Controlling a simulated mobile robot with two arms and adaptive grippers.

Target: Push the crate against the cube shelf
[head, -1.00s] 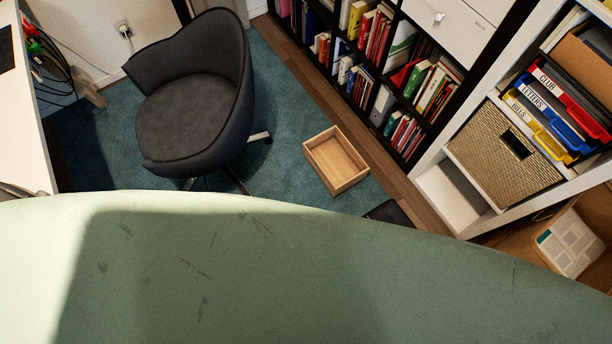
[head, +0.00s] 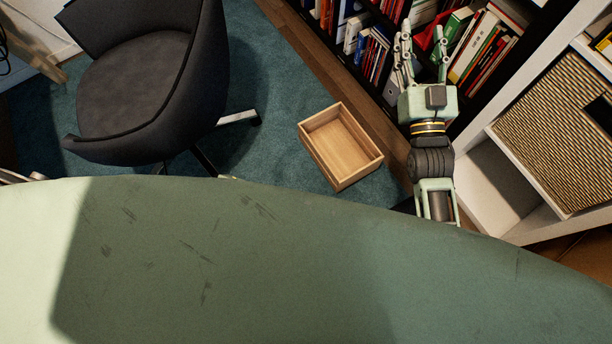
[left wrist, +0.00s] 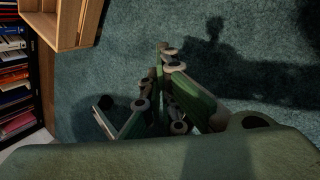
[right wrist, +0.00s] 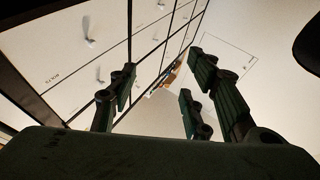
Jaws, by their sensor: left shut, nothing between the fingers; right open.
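The crate (head: 342,147) is a shallow, empty, open wooden box on the teal carpet, set apart from the black cube shelf (head: 389,117) full of books. Bare wood floor shows between them. The crate also shows at the top left of the left wrist view (left wrist: 69,24). My right gripper (head: 424,42) is open and raised right of the crate, in front of the shelf in the head view. In the right wrist view its fingers (right wrist: 163,88) are spread and empty. My left gripper (left wrist: 164,52) is shut and empty above the carpet, right of and below the crate in the left wrist view.
A dark swivel chair (head: 145,85) stands left of the crate, its metal foot pointing toward it. A white shelf unit (head: 505,190) with a wicker basket (head: 557,130) stands at the right. Carpet (head: 262,90) is clear between chair and crate.

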